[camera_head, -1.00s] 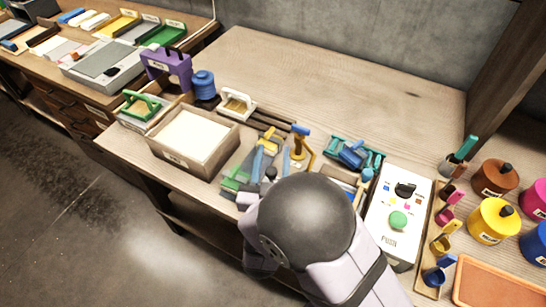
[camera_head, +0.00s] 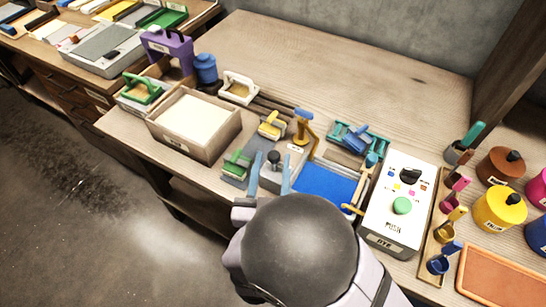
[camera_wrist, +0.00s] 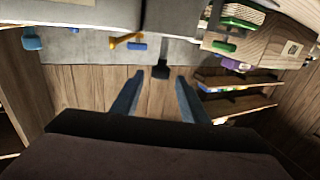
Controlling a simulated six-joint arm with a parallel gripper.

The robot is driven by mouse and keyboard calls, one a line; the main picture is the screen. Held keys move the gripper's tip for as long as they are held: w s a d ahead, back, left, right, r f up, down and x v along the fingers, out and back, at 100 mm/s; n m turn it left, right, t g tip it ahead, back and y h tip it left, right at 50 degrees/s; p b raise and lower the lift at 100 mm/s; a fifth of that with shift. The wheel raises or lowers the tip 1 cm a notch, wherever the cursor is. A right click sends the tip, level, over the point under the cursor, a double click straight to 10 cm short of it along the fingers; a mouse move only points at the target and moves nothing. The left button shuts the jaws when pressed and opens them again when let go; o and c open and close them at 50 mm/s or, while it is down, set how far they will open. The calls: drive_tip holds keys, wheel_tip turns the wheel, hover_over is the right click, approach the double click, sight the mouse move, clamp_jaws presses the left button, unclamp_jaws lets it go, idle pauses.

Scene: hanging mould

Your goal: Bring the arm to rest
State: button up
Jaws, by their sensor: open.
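My gripper (camera_head: 270,177) is open and empty, its two blue-grey fingers apart at the front edge of the bench. It also shows in the wrist view (camera_wrist: 158,92), with bare wood behind the fingers. A dark round knob (camera_head: 274,157) appears between or just beyond the fingertips in the head view; whether they touch it I cannot tell. My dark rounded arm link hides part of the bench front.
A blue panel (camera_head: 325,188) and a white control box (camera_head: 398,208) stand right. An open box (camera_head: 191,122) is at left. The bench back (camera_head: 340,70) is clear.

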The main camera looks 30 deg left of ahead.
idle(0.4)
drive_tip(key=shift+w+r+p, duration=0.3)
drive_tip(key=w+r+p, duration=0.1)
drive_tip(key=w+r, duration=0.1)
drive_tip(key=shift+w+r+m+h+p, duration=0.2)
drive_tip(key=shift+w+m+h+p, duration=0.1)
drive_tip(key=shift+w+m+p, duration=0.1)
drive_tip(key=w+d+g+p, duration=0.2)
drive_tip(key=w+d+r+g+h+p, duration=0.1)
drive_tip(key=w+d+g+p, duration=0.1)
drive_tip(key=p, duration=0.1)
drive_tip(key=w+d+r+m+g+p, duration=0.1)
drive_tip(key=w+p, duration=0.2)
drive_tip(key=shift+d+g+h, duration=0.3)
drive_tip(key=shift+d+g, duration=0.1)
drive_tip(key=s+d+r+m+g+h+p, duration=0.1)
drive_tip(key=s+d+r+g+p, duration=0.2)
drive_tip(key=d, duration=0.7)
drive_tip(key=s+d+r+g+h+p, duration=0.2)
drive_tip(key=s+d+r+g+p, duration=0.2)
drive_tip(key=d, duration=0.5)
drive_tip(key=s+d+r+m+g+h+p, duration=0.1)
drive_tip(key=s+d+r+g+p, duration=0.2)
drive_tip(key=s+d+r+p, duration=0.2)
drive_tip(key=s+d+p, duration=0.1)
drive_tip(key=d+p, duration=0.2)
drive_tip(key=d, duration=0.2)
drive_tip(key=shift+s+d+m+g+h, duration=0.2)
drive_tip(key=shift+d+m+g+h, duration=0.1)
drive_tip(key=shift+g, duration=0.1)
